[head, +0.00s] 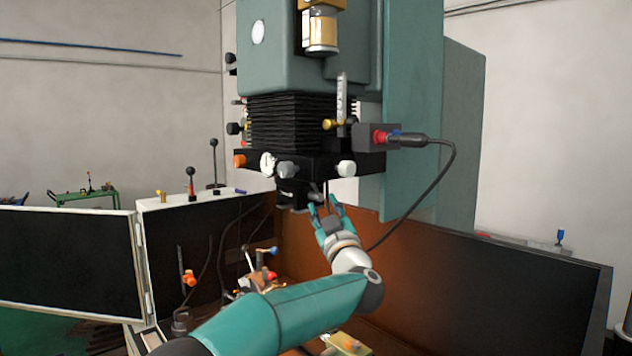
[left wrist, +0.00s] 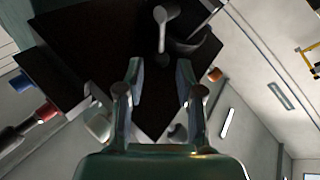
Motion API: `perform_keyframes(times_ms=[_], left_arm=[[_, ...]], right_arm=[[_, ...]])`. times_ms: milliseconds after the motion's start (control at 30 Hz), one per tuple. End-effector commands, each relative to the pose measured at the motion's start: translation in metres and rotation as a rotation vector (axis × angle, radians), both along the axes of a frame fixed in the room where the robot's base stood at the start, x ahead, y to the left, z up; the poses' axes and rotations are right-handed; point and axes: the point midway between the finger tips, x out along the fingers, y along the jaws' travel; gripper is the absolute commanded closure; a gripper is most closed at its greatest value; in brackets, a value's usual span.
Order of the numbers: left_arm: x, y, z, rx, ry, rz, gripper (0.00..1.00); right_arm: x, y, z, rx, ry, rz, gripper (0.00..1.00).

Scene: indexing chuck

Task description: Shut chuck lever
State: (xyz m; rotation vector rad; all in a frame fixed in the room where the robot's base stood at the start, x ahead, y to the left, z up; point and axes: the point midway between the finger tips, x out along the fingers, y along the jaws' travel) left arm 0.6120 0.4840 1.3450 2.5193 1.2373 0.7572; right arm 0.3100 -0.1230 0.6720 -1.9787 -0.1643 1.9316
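A dark chuck (head: 293,195) hangs under the machine's head. A short grey lever with a rounded end (left wrist: 163,28) shows beside the dark round chuck body (left wrist: 195,40) in the left wrist view, beyond my fingertips. I take it for the chuck lever, but cannot tell how far it is swung. My left gripper (head: 322,205) is raised just right of and below the chuck; it also shows in the left wrist view (left wrist: 158,72). Its fingers are apart with nothing between them, and no contact with the lever is visible. My right gripper is not in view.
A box with a red button (head: 380,138) and a drooping black cable (head: 440,185) sits right of the chuck. White and orange knobs (head: 268,163) line the head's lower edge. Dark guard panels (head: 500,280) surround the work area. A blue-knobbed fixture (head: 258,278) stands below, left.

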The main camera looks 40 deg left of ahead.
Motion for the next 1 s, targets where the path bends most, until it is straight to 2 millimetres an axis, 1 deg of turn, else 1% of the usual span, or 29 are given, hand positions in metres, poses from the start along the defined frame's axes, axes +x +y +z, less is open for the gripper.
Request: perform_keyframes(times_ms=[33, 100, 200, 333, 533, 833, 967, 1000], left_arm=[[0.005, 0.011, 0.009, 0.000, -0.001, 0.005, 0.64], [0.012, 0.023, 0.013, 0.000, 0.000, 0.005, 0.64], [0.022, 0.038, 0.020, -0.001, -0.001, 0.005, 0.64], [0.032, 0.052, 0.025, -0.001, 0.000, 0.004, 0.64], [0.038, 0.063, 0.028, 0.000, -0.001, 0.002, 0.64], [0.039, 0.064, 0.027, 0.000, -0.001, 0.002, 0.64], [0.039, 0.064, 0.027, 0.000, -0.001, 0.002, 0.85], [0.039, 0.064, 0.027, 0.000, -0.001, 0.002, 0.92]], right_arm=[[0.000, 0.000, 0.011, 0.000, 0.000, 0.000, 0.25], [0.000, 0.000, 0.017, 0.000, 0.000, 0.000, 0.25], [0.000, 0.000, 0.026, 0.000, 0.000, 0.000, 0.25], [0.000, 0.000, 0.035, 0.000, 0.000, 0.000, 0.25], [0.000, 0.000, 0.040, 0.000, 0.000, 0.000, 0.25], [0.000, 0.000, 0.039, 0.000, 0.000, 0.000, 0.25], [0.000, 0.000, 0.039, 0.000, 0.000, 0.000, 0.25], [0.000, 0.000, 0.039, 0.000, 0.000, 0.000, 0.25]])
